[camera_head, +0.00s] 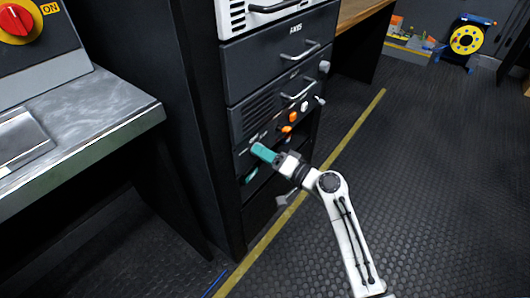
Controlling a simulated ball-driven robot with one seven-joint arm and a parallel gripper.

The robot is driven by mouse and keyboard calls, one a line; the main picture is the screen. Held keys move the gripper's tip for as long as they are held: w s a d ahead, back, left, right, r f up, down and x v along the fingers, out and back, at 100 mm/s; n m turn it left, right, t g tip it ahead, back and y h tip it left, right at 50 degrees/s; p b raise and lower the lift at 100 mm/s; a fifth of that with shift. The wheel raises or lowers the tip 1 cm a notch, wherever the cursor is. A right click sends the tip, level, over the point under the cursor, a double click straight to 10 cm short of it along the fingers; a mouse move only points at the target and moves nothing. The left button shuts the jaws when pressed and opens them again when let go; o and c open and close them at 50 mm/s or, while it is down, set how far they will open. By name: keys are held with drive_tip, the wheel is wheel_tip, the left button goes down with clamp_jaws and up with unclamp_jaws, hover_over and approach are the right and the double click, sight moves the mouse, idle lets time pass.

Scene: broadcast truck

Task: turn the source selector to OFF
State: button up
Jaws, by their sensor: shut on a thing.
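My gripper (257,163), with teal fingers, reaches the front of the lower part of the black equipment rack (215,140). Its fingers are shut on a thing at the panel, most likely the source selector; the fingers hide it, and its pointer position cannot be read. Small white markings on the panel near the fingers are too small to read.
Orange knobs (289,123) and pale knobs sit on the panel just above and right of my gripper. Drawer handles (300,52) stick out higher up. A console with a red knob (15,19) stands left. Open floor (430,180) lies right.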

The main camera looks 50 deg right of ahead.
idle(0.5)
drive_tip(key=o, duration=1)
drive_tip(key=shift+o, duration=0.2)
drive_tip(key=s, duration=1.1)
drive_tip(key=shift+d, duration=0.2)
drive_tip(key=shift+w, duration=0.1)
